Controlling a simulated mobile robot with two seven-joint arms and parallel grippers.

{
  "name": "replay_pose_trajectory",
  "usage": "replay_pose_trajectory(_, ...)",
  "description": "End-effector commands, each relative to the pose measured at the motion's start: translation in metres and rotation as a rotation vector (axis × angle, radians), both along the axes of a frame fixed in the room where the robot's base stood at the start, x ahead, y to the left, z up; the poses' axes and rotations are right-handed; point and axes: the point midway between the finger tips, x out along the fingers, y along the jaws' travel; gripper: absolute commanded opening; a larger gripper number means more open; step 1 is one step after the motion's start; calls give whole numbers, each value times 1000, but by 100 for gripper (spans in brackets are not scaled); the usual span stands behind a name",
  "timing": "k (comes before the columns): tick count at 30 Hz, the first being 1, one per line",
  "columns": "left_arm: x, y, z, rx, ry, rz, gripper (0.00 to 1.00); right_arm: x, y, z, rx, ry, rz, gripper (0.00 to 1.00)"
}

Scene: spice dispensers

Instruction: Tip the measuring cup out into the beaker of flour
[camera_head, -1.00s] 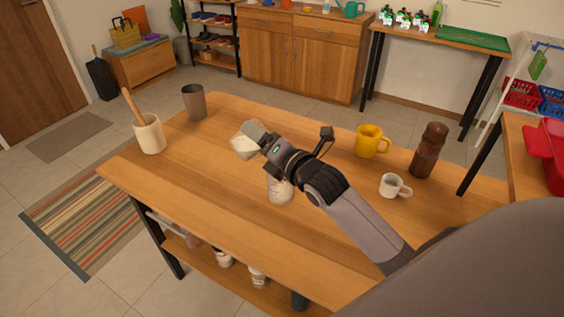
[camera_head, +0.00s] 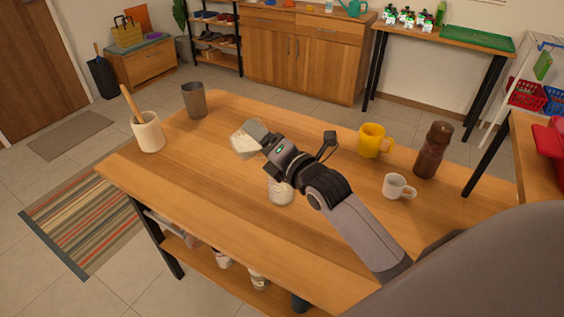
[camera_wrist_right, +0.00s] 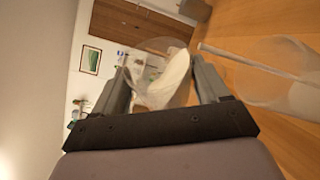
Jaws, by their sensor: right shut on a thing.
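My right gripper (camera_head: 258,133) reaches in from the right over the table and is shut on the measuring cup (camera_head: 244,146), a clear cup with white contents. In the right wrist view, the cup (camera_wrist_right: 176,80) sits between the two fingers (camera_wrist_right: 163,72); its exact tilt is hard to tell. The beaker of flour (camera_head: 281,191), clear with white inside, stands on the table below my right wrist, which partly covers it. The beaker (camera_wrist_right: 268,72) also shows at the right of the wrist view, apart from the cup, with a thin pale bar across it. My left gripper is not in view.
On the wooden table (camera_head: 200,190), a cream crock (camera_head: 149,133) with a wooden utensil and a grey tumbler (camera_head: 194,101) stand left. A yellow mug (camera_head: 371,141), white mug (camera_head: 396,187) and brown bottle (camera_head: 433,151) stand right. The table's front left is clear.

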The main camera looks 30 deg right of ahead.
Motion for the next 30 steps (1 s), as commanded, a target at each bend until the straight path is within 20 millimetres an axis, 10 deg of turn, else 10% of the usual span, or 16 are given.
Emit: replay_pose_trajectory(30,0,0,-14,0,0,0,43,-6,8,-1,82,-22,4,38)
